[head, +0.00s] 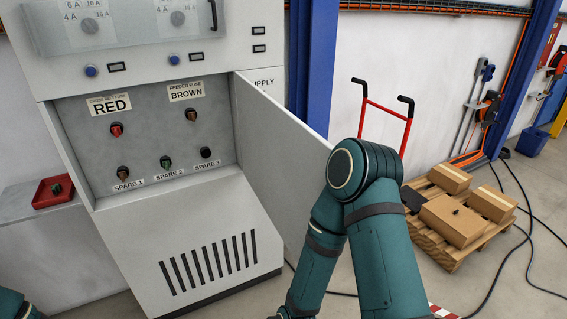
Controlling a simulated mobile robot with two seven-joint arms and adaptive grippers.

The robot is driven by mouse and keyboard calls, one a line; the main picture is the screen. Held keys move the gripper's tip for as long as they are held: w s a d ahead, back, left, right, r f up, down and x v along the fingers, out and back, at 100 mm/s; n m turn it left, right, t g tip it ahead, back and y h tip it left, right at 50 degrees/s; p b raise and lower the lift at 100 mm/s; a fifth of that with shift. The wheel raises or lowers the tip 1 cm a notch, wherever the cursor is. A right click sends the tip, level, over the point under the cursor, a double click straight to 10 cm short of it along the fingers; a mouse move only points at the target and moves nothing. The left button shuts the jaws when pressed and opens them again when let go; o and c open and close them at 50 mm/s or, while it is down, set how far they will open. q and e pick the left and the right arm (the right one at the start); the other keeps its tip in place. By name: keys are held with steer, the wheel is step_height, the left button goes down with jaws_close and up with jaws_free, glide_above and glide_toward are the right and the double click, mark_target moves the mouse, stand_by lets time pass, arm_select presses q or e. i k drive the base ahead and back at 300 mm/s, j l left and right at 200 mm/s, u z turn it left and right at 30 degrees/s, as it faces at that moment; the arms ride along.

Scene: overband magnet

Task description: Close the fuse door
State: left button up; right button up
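The fuse door (283,155) is a light grey panel hinged on the right side of the fuse compartment (80,140) of a grey cabinet. It stands wide open, swung out toward me. Inside the compartment are a red fuse (116,129) under the RED label, a brown fuse (191,115) under the BROWN label, and several fuses in the spare row. My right arm is bent in front of the door's outer end and hides part of it. Its gripper is below the picture or hidden. Only a bit of my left arm shows at the bottom left corner; its gripper is out of view.
A red tray (53,191) with a dark fuse sits on a grey ledge left of the cabinet. A clear-fronted panel (130,18) is above the compartment. At right are a blue post (314,65), a red hand truck (382,117) and a pallet (443,247) with boxes. Cables lie on the floor.

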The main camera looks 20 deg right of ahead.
mark_target(285, 161)
steer(key=l+u, duration=0.1)
steer(key=l, duration=0.35)
steer(key=k+l+u, duration=0.1)
steer(key=l, duration=0.3)
steer(key=i+l+u, duration=0.1)
steer(key=l, duration=0.3)
steer(key=i+l+u, duration=0.15)
steer(key=l, duration=0.2)
steer(key=i+l+u, duration=0.1)
steer(key=l, duration=0.3)
